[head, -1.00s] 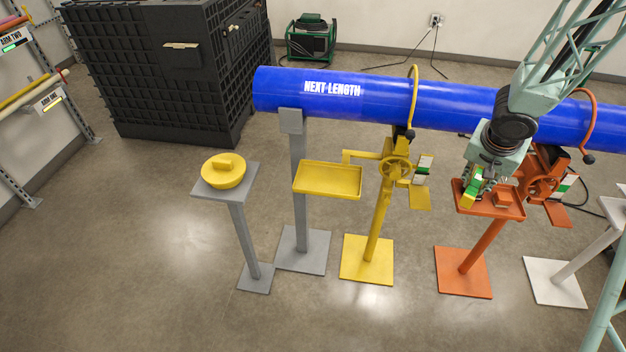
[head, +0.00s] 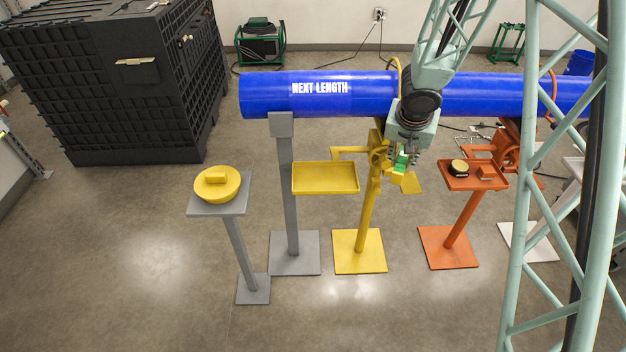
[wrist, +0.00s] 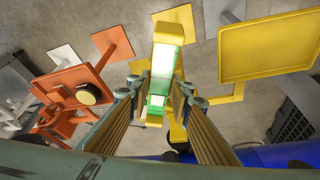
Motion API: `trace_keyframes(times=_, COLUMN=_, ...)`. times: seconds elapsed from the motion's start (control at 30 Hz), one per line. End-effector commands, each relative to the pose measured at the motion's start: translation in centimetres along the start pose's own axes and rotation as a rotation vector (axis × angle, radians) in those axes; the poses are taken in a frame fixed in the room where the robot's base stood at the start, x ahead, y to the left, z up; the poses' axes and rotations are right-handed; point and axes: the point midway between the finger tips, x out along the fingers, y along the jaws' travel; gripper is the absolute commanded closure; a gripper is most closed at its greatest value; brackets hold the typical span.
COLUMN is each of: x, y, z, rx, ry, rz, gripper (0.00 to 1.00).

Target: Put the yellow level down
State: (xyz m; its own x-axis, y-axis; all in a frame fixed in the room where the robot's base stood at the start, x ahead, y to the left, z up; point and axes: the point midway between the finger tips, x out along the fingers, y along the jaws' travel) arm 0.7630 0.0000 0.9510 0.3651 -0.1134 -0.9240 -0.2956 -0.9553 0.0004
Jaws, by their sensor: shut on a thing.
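The yellow level (wrist: 168,38), a short bar with a bright green-white vial face, is held in my gripper (wrist: 158,92) and sticks out beyond the fingertips in the wrist view. In the head view my gripper (head: 403,158) is shut on it, in front of the yellow stand's handwheel (head: 378,158) and to the right of the empty yellow tray (head: 325,190). The level's lower end hangs clear in the air. The yellow tray also shows in the wrist view (wrist: 270,45), apart from the level. My gripper partly hides the level in the head view.
The orange tray (head: 490,186) holds a round black-and-yellow item (head: 459,168) and an orange block. A grey stand (head: 218,209) at left carries a yellow domed piece (head: 217,185).

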Motion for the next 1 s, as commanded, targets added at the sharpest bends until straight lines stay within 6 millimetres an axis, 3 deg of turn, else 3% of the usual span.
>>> trace_keyframes(times=0.67, x=0.1, y=-0.1, z=-0.1, rx=0.010, ry=0.001, rz=0.003, gripper=0.96)
trace_keyframes(times=1.0, x=1.1, y=-1.3, z=-0.1, rx=0.190, ry=0.010, rz=0.068, gripper=0.96)
